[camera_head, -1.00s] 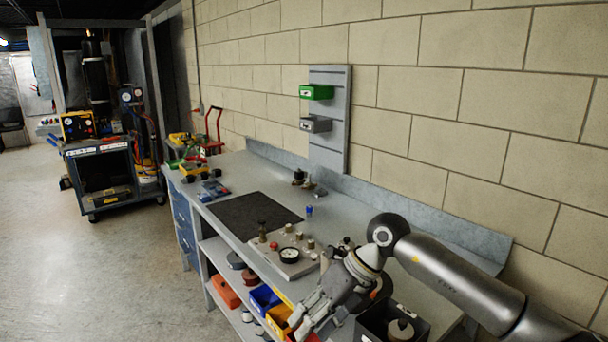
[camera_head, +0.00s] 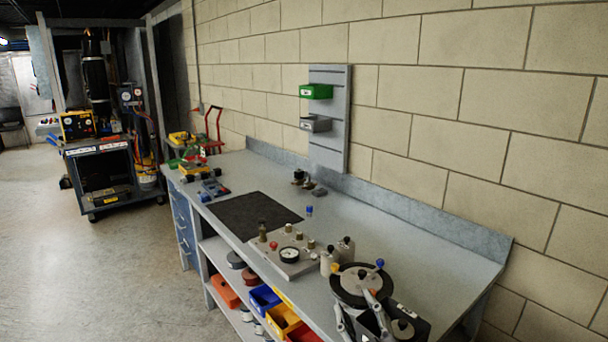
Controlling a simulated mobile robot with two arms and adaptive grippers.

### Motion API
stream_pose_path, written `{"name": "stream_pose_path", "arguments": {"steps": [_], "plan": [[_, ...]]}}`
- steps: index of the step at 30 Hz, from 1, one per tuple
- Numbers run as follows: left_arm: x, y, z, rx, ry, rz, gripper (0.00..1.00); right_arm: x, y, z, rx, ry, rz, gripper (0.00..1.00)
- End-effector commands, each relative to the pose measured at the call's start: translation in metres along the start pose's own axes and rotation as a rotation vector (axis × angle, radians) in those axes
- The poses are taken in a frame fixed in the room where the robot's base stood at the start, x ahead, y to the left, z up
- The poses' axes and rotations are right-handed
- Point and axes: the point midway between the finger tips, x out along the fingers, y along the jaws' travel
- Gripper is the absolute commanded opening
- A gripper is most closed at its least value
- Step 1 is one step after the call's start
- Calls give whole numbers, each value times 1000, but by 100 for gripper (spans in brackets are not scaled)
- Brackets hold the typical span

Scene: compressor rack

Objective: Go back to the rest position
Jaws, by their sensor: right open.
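My right gripper (camera_head: 355,303) shows at the bottom edge, right of centre. Its two grey fingers are spread apart with nothing between them that I can see held. It is in front of a round black-rimmed device (camera_head: 347,284) on the workbench (camera_head: 425,262). Most of my right arm is out of the picture. My left gripper is not in view.
A manifold plate with a gauge (camera_head: 289,254) lies beside a black mat (camera_head: 240,213). A dark box (camera_head: 417,320) stands at the bottom right. The right rear benchtop is clear.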

Motion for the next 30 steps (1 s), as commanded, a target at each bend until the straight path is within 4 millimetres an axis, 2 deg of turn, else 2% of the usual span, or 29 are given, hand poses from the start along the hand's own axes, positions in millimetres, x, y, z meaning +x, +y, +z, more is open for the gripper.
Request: {"name": "stream_pose_path", "arguments": {"steps": [1, 3, 5, 6, 9, 12, 15, 22, 24, 30], "plan": [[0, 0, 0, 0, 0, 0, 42, -19, -2, 35, 65, -138, -6, 42], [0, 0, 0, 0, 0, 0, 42, -49, -6, 80, 140, -326, -21, 42], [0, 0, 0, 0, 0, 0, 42, -79, -14, 114, 198, -479, -44, 42], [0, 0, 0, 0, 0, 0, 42, -101, -19, 134, 230, -576, -61, 42], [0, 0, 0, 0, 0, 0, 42, -153, -33, 168, 300, -781, -112, 42], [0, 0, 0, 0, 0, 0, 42, -199, -45, 188, 347, -940, -161, 42], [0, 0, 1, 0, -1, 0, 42, -240, -55, 200, 385, -1072, -210, 42], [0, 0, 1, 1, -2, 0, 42, -324, -73, 208, 449, -1322, -321, 42], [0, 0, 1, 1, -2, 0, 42, -316, -82, 224, 445, -1321, -322, 42], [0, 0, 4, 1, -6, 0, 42, -310, -108, 268, 442, -1339, -330, 42]]}}
